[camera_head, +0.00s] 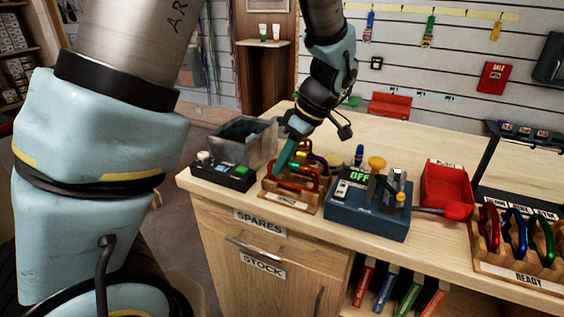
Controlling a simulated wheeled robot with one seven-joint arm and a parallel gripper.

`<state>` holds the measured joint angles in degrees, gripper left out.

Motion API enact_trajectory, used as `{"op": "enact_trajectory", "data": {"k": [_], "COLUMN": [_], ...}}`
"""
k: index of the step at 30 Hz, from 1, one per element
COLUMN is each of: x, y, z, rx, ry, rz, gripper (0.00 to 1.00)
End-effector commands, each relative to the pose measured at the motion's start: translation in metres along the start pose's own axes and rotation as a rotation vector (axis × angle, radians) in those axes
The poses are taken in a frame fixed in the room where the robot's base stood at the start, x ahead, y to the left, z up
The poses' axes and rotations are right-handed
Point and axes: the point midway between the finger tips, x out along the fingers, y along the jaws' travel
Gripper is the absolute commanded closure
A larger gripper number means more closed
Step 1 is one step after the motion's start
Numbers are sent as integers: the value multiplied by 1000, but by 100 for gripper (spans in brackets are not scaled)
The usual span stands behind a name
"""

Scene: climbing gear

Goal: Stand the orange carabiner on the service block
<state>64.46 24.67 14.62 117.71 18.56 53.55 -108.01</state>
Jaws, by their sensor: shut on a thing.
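My gripper (284,160) reaches down at the left part of the counter, its teal fingers shut at a wooden rack (291,202). Several carabiners sit close together in the rack. A red or orange-red carabiner (298,187) is at the front, against the fingertips; purple and yellow ones show behind it. The fingers cover part of the group, so I cannot tell for sure whether the held carabiner is the orange one, or whether it is lifted. The blue service block (366,222) stands just right of the rack, with a green OFF display and upright metal parts on top.
A grey bin (243,151) and a dark box with buttons (222,178) stand left of the rack. A red tray (446,185) is right of the block. A READY rack (520,279) with red, blue and green carabiners stands at far right. Bare counter lies behind the block.

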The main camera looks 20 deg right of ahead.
Motion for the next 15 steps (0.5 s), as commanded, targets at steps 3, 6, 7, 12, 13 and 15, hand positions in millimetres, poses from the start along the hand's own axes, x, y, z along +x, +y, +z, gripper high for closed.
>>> {"op": "enact_trajectory", "data": {"k": [3,6,7,12,13,15], "x": [0,1,2,5,5,6], "y": [0,0,0,1,1,1], "z": [0,0,0,2,2,3], "rx": [0,0,0,0,0,0], "ry": [0,0,0,0,0,0], "rz": [0,0,0,0,0,0], "gripper": [100,100,100,100,100,100]}}
